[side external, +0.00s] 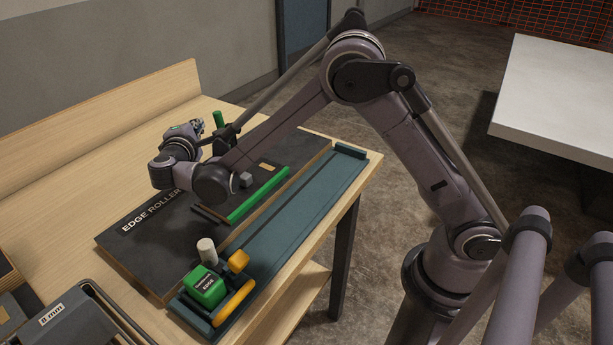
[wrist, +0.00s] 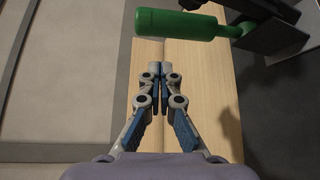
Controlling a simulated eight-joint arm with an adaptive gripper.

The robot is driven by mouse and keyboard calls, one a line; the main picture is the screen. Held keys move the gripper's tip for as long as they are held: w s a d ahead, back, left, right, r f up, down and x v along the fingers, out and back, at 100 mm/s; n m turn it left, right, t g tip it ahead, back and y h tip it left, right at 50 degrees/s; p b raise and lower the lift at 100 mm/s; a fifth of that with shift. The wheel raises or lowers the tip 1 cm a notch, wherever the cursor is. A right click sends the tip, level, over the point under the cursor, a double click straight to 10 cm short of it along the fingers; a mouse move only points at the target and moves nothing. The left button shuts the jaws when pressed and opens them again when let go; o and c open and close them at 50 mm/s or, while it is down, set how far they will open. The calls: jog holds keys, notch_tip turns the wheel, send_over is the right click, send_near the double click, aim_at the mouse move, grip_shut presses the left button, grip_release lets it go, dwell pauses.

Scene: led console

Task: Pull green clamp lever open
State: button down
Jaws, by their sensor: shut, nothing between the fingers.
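The green clamp lever (side external: 218,119) stands upright at the far side of the dark board, just right of my gripper (side external: 197,126). In the wrist view the lever's green handle (wrist: 180,23) lies across the top, joined at its right end to a dark clamp body (wrist: 268,30). My gripper (wrist: 164,72) is shut and empty, with its fingertips together below the handle in that picture. A gap shows between the fingertips and the handle. The lower part of the clamp is partly hidden behind my arm in the side view.
The dark board (side external: 150,245) labelled edge roller carries a green strip (side external: 258,195). A blue-grey rail (side external: 300,215) runs along the bench's front, with a green edge block (side external: 205,287) and a yellow handle (side external: 233,303). A grey caddy (side external: 60,325) stands at lower left. The bench's back left is clear.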

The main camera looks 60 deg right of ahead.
jog(key=f+v, duration=0.1)
jog(key=v, duration=0.9)
jog(key=s+d+r+m+g+y, duration=0.1)
jog(key=s+d+r+m+y, duration=0.1)
jog(key=s+d, duration=0.4)
jog(key=s+d+r+m+g+y, duration=0.2)
jog(key=s+d+y, duration=0.15)
jog(key=d, duration=0.55)
jog(key=s+a+f+m+y, duration=0.2)
jog(key=s+f+m+y, duration=0.1)
jog(key=s, duration=0.4)
jog(key=s+a+f+m+y, duration=0.2)
jog(key=s+a+f+y, duration=0.1)
jog(key=s, duration=0.5)
jog(key=shift+s+a+f+m+t+y, duration=0.2)
jog(key=shift+f+m+t+y, duration=0.15)
jog(key=shift+y, duration=0.4)
